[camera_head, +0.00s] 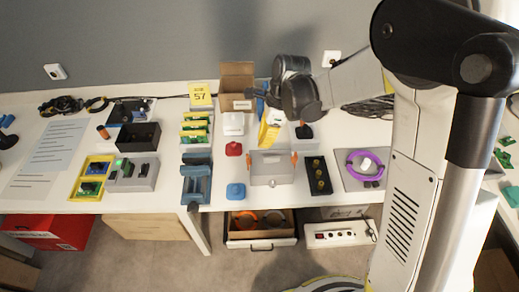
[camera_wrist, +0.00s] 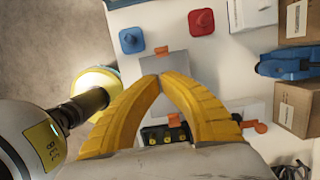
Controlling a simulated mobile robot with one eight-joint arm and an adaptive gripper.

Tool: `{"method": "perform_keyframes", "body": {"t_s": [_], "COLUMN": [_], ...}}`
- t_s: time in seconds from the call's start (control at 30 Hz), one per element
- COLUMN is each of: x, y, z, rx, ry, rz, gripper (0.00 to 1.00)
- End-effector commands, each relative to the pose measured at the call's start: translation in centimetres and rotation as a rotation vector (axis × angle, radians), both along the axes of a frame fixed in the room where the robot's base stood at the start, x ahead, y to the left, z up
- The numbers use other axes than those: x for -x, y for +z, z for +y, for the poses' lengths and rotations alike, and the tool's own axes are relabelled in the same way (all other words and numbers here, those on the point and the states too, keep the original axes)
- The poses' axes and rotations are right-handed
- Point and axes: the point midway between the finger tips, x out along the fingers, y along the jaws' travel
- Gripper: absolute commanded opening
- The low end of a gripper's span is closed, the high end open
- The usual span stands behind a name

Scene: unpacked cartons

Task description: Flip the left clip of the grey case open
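The grey case (camera_head: 270,170) stands near the front edge of the table in the head view, with an orange clip at its left end (camera_head: 249,155) and one at its right end (camera_head: 294,158). In the wrist view its grey top (camera_wrist: 180,65) shows past my fingers, with one orange clip (camera_wrist: 162,50) at its upper edge. My gripper (camera_wrist: 160,76) has its yellow fingers brought together at the tips, with nothing seen between them. In the head view my gripper (camera_head: 267,140) is over the back of the case. Contact cannot be told. The fingers hide part of the case.
A blue piece (camera_head: 235,190) and a red piece (camera_head: 233,149) sit left of the case. A black tray with yellow parts (camera_head: 318,176) is close on its right. An open carton (camera_head: 237,86) stands behind. More orange parts (camera_wrist: 255,127) show at right in the wrist view.

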Motion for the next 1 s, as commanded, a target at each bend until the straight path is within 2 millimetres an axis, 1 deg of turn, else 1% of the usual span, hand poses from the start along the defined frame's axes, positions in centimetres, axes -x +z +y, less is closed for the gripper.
{"method": "perform_keyframes", "body": {"t_s": [0.03, 0.3, 0.4, 0.5, 0.67, 1.0], "x": [0.0, -0.1, 0.0, -0.1, -0.1, -0.1], "y": [-0.9, -5.8, -7.3, -8.2, -8.9, -8.8], "z": [0.2, 1.4, 1.8, 2.0, 2.2, 2.2], "rx": [0.000, 0.000, 0.000, 0.000, 0.000, 0.001], "ry": [0.001, 0.001, 0.002, 0.001, 0.001, 0.001], "rz": [0.000, 0.000, 0.000, 0.000, 0.000, 0.000], "gripper": [0.00, 0.00, 0.00, 0.00, 0.00, 0.00]}}
